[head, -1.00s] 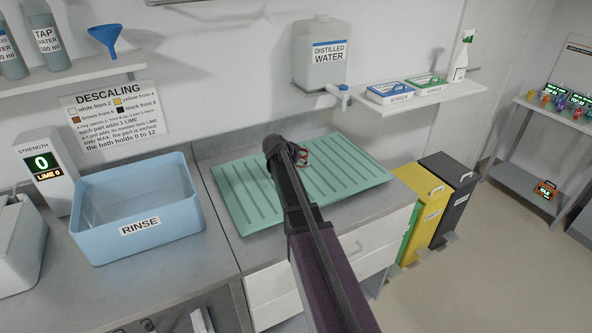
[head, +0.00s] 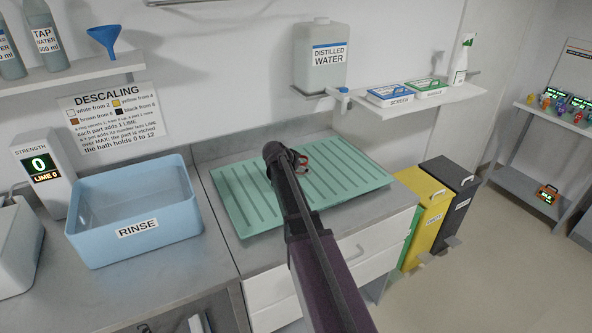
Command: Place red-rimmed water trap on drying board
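The green ridged drying board (head: 345,182) lies on the counter right of the rinse tub. My arm reaches over it from the front, and its wrist covers part of the board. A small red curved shape (head: 305,161) shows just right of the wrist, over the back middle of the board. It may be the red rim of the water trap, but the rest is hidden behind my arm. My gripper's fingers are hidden behind the wrist or too small to make out. I cannot tell whether the red part touches the board or is held.
A blue rinse tub (head: 131,210) stands left of the board. Yellow (head: 425,205) and black (head: 455,185) bins stand right of the counter. The board's right side is clear.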

